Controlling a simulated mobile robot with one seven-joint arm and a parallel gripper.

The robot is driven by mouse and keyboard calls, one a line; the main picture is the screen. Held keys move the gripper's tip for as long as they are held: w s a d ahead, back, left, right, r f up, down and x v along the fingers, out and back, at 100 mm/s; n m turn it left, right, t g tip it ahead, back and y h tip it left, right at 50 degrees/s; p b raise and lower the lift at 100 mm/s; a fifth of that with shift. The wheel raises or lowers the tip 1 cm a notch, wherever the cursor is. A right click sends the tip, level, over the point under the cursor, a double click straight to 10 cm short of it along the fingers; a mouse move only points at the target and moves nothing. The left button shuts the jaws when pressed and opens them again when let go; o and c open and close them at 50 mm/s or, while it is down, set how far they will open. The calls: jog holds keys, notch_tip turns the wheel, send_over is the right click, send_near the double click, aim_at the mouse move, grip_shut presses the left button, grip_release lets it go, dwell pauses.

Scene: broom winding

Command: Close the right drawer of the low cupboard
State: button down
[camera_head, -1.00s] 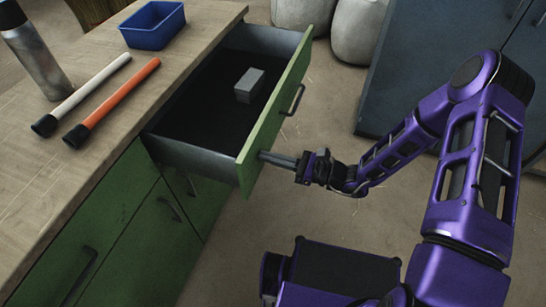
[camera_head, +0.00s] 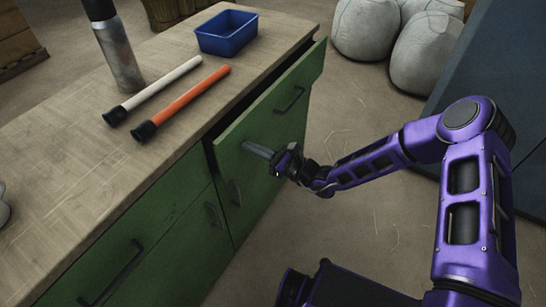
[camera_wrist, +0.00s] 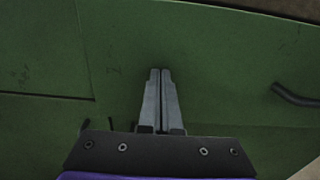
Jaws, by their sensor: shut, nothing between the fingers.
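The right drawer (camera_head: 265,125) of the low cupboard has a green front with a dark handle (camera_head: 289,100). It stands slightly open, with a narrow dark gap between its front and the cupboard body. Its inside is almost wholly hidden. My gripper (camera_head: 246,148) is shut and empty, and its fingertips are at the left lower part of the drawer front, seemingly against it. In the wrist view the closed fingers (camera_wrist: 160,72) point at the green front (camera_wrist: 215,60), with the handle (camera_wrist: 294,96) off to the right.
On the wooden worktop (camera_head: 70,145) are a blue bin (camera_head: 227,33), a white stick (camera_head: 160,84), an orange stick (camera_head: 185,100) and a metal bottle (camera_head: 116,52). Grey poufs (camera_head: 425,52) stand at the back. Floor right of the cupboard is clear.

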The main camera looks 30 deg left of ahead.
aim_at(237, 139)
jog(key=a, duration=0.4)
jog(key=shift+w+a, duration=0.2)
jog(key=shift+a, duration=0.1)
jog(key=shift+a+r, duration=0.15)
jog(key=shift+a, duration=0.05)
jog(key=shift+a+r, duration=0.1)
jog(key=shift+r, duration=0.05)
